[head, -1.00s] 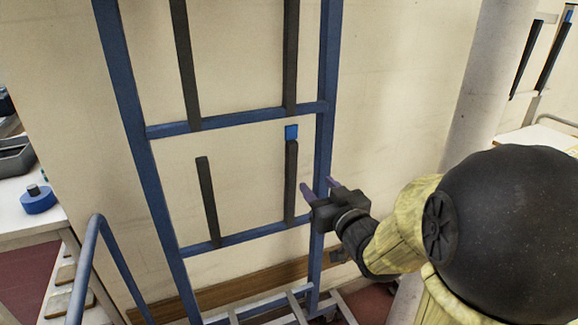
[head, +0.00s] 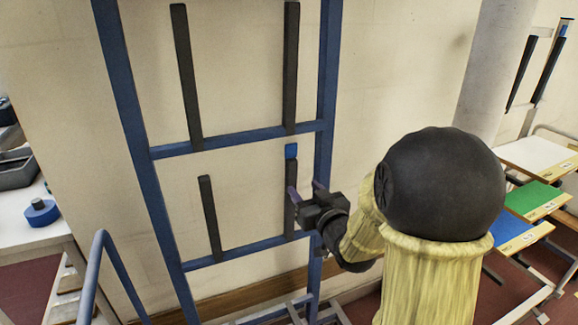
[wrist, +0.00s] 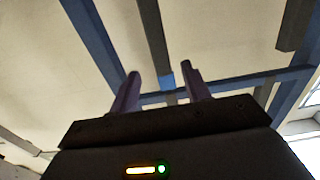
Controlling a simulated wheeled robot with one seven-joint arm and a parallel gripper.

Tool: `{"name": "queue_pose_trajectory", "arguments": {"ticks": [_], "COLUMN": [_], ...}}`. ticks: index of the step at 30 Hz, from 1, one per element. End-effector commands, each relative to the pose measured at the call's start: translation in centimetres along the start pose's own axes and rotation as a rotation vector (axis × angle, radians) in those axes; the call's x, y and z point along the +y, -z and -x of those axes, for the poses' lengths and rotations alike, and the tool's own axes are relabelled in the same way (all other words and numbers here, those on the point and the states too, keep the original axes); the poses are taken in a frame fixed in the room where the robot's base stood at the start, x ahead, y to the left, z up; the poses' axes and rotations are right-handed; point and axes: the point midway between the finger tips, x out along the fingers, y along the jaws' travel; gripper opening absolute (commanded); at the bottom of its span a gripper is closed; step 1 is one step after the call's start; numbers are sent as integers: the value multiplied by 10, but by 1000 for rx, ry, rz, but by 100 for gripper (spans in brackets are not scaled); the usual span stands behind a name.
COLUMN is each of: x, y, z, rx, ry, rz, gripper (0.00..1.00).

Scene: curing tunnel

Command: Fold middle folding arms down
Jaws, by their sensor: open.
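A blue rack frame (head: 225,141) carries dark folding arms, all standing upright. In the head view, the lower pair is a left arm (head: 210,218) and a right arm with a blue tip (head: 290,180). The upper pair is a left arm (head: 187,80) and a right arm (head: 291,70). I cannot tell which level counts as the middle. My gripper (head: 306,191) is open and empty, beside the lower right arm; one finger overlaps that arm in the picture. In the wrist view, a blue tip (wrist: 167,82) shows between the open fingers (wrist: 161,82). I cannot tell whether they touch anything.
A blue rail (head: 92,275) stands at the lower left, by a white table (head: 25,232) with a blue roll (head: 41,212). A pale column (head: 490,70) stands at the right, near another rack with coloured boards (head: 535,200). A wall is close behind the frame.

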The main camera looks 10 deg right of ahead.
Motion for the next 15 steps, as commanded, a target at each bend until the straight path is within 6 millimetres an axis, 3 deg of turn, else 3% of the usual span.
{"name": "queue_pose_trajectory", "arguments": {"ticks": [15], "x": [0], "y": [1], "z": [-91], "rx": [1], "ry": [0], "rz": [0], "gripper": [47]}}
